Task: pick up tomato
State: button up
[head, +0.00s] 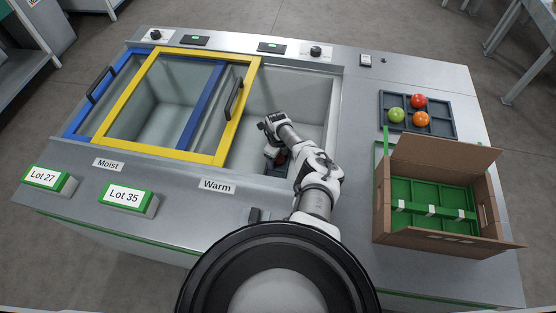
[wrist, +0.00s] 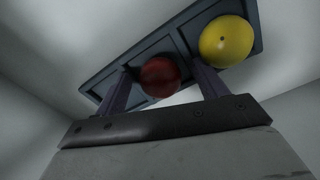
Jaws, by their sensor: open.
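A dark red tomato (wrist: 160,75) sits in a dark compartment tray (wrist: 181,43) on the floor of the open bin (head: 307,95) above the "Warm" label. A yellow tomato (wrist: 227,41) lies in the tray to its right in the wrist view. My gripper (wrist: 161,80) is open, with one finger on each side of the red tomato. Whether the fingers touch it I cannot tell. In the head view my gripper (head: 275,156) is down inside the bin, and my arm hides most of what lies there.
At right, a dark tray (head: 440,127) holds red, green and orange tomatoes. An open cardboard box (head: 400,238) with a green insert (head: 430,195) stands in front of it.

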jog(key=shift+c, duration=0.2)
jog(key=c, duration=0.8)
jog(key=shift+r, duration=0.15)
